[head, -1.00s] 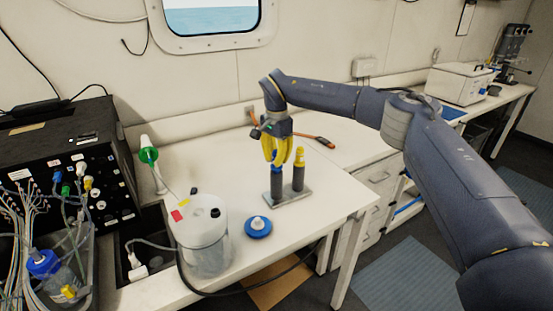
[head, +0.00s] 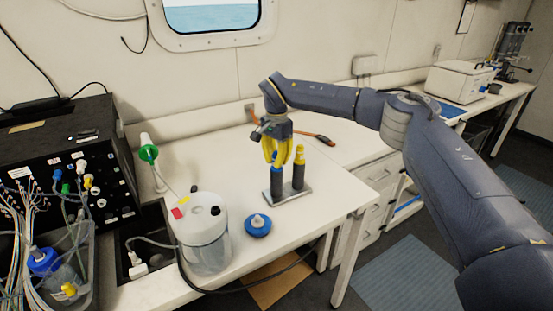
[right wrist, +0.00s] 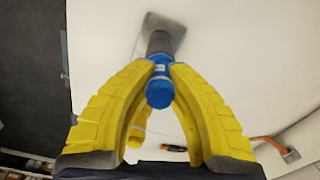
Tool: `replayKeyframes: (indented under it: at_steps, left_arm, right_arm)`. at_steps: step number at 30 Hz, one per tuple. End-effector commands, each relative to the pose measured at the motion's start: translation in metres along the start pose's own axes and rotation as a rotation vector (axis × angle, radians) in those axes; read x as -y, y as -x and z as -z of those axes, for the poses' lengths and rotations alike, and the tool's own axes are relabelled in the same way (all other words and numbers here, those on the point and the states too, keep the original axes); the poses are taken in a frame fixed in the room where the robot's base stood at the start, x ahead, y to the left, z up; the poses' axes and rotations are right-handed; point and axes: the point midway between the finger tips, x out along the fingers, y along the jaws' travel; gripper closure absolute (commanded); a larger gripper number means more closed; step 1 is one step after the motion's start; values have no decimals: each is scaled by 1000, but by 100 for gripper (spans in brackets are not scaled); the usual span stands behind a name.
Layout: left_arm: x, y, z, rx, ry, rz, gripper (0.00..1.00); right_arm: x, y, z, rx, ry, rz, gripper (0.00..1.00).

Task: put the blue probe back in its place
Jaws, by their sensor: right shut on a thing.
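The blue probe (head: 277,171) is upright at the left post of a small grey stand (head: 291,194) on the white bench. Its blue top is between the yellow fingers of my right gripper (head: 278,162), which is shut on it. A dark cylinder shows directly below the blue part; I cannot tell whether the probe is fully seated. In the right wrist view the blue probe (right wrist: 159,88) is between the fingertips (right wrist: 162,66), above the grey plate (right wrist: 168,28). My left gripper is not in view.
A yellow-topped probe (head: 300,158) stands upright close to the right on the same stand. A blue disc with a white knob (head: 258,225) and a clear jar (head: 205,245) are front left. An orange-handled tool (head: 318,138) lies behind. The bench right of the stand is clear.

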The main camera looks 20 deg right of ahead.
Motion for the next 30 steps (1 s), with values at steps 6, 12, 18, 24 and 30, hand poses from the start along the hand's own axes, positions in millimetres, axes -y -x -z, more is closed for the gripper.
replayKeyframes:
  at_steps: [6,12,18,24,30]
  left_arm:
    - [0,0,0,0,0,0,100]
    - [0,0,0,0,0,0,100]
    - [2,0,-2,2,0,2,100]
    - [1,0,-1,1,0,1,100]
    - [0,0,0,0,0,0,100]
  right_arm:
    - [0,0,0,0,0,0,63]
    - [0,0,0,0,0,0,61]
    - [0,7,0,-1,0,1,61]
    - [1,36,0,-2,0,3,61]
    - [1,72,0,-2,0,3,61]
